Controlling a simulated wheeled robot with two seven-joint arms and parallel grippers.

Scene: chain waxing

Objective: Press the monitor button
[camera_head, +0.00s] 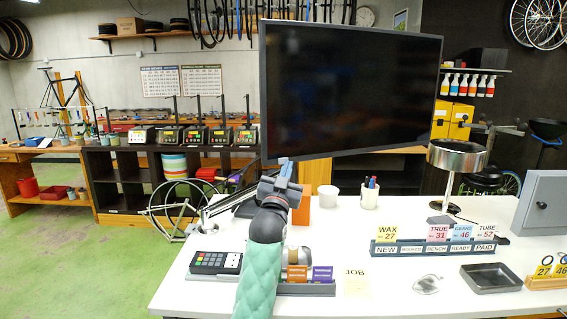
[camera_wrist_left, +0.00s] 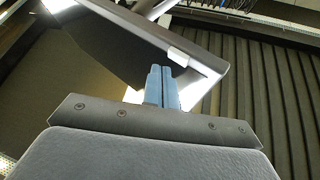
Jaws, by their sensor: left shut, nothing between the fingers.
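The monitor (camera_head: 350,90) stands at the back of the white table, with a dark screen and a black frame. My left gripper (camera_head: 286,163) is raised at the monitor's lower left edge in the head view, its fingers pointing up. In the left wrist view the shut, empty blue fingers (camera_wrist_left: 161,86) point at the monitor's frame (camera_wrist_left: 205,65), seen from below. A small light grey piece (camera_wrist_left: 182,57) sits on that frame just past the fingertips. I cannot tell whether the tips touch it. My right gripper is not in view.
A white table (camera_head: 395,262) holds a card reader (camera_head: 215,263), a pen cup (camera_head: 370,196), a lamp (camera_head: 456,155), a label rack (camera_head: 435,247) and a metal tray (camera_head: 491,278). A grey cabinet (camera_head: 541,204) stands at right.

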